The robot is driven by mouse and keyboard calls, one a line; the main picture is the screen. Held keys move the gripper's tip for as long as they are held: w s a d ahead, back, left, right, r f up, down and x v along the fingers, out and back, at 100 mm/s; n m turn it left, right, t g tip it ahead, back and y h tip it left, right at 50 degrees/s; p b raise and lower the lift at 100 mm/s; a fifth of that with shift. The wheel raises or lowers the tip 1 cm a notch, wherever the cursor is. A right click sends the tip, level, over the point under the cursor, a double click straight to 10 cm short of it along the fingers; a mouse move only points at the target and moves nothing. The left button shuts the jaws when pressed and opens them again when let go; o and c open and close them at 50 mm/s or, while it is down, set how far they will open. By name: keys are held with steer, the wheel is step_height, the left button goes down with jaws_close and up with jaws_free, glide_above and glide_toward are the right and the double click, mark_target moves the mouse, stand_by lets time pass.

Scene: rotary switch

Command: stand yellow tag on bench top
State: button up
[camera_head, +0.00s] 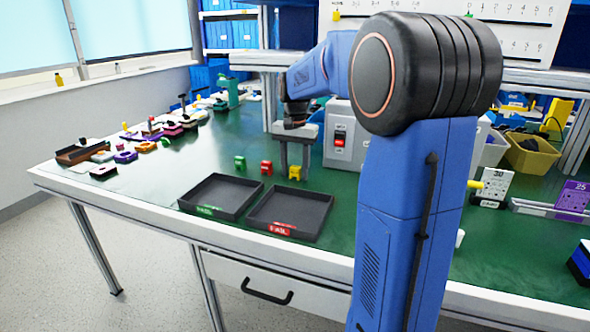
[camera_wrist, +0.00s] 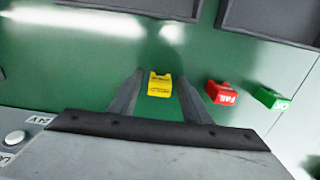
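A small yellow tag (camera_head: 295,171) stands on the green bench top (camera_head: 225,145), behind the two dark trays. It also shows in the wrist view (camera_wrist: 160,85). My gripper (camera_head: 294,174) points down over it and is open. In the wrist view my gripper (camera_wrist: 161,76) has one finger on each side of the tag, with a gap to both. Whether the fingertips reach down to the tag's height is hard to tell.
A red tag (camera_head: 266,167) and a green tag (camera_head: 240,162) stand left of the yellow one. Two black trays (camera_head: 222,197) (camera_head: 290,212) lie in front. A grey box with a red switch (camera_head: 340,142) stands close on the right. Many small parts lie at the far left.

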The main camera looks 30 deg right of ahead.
mark_target(295, 167)
steer(key=shift+r, duration=0.1)
step_height(295, 167, up, 12)
stand_by(0.6)
stand_by(0.4)
